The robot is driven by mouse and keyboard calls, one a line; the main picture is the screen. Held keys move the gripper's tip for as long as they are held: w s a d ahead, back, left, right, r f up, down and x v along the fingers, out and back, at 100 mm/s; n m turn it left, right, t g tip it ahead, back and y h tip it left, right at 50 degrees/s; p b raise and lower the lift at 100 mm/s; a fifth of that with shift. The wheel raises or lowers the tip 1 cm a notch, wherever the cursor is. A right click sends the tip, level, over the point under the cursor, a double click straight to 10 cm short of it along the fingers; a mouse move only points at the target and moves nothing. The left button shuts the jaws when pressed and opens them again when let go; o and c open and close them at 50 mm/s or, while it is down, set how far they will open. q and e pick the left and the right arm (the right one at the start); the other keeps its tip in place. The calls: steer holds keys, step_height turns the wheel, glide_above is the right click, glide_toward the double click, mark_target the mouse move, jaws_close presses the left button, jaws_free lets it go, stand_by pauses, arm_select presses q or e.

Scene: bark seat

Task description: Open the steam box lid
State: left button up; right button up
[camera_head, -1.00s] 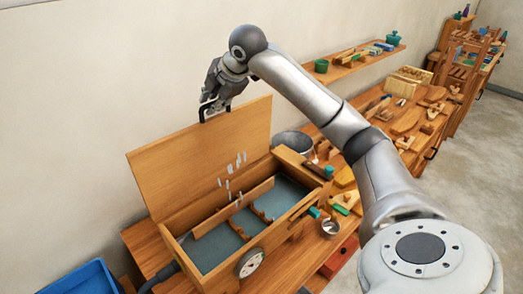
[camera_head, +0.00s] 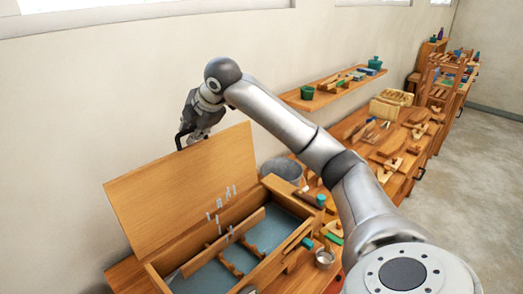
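The wooden steam box (camera_head: 262,277) stands at the lower middle. Its lid (camera_head: 180,185) is raised and stands steeply tilted along the box's far side, so the blue-grey inside shows, with wooden rests in it. My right gripper (camera_head: 181,141) is just behind the top edge of the lid, pointing down. Its fingers are small and partly hidden by the lid, so I cannot tell whether they are open or touching the lid. My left gripper is not in view.
A metal bucket (camera_head: 283,169) stands right behind the box. A wall shelf (camera_head: 325,95) with small items is above the bench. A workbench (camera_head: 397,190) holding several wooden pieces runs to the back right. The floor (camera_head: 480,160) at the right is clear.

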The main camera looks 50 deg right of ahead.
steer(key=v, duration=0.7)
stand_by(0.5)
steer(key=shift+f, duration=0.1)
stand_by(0.4)
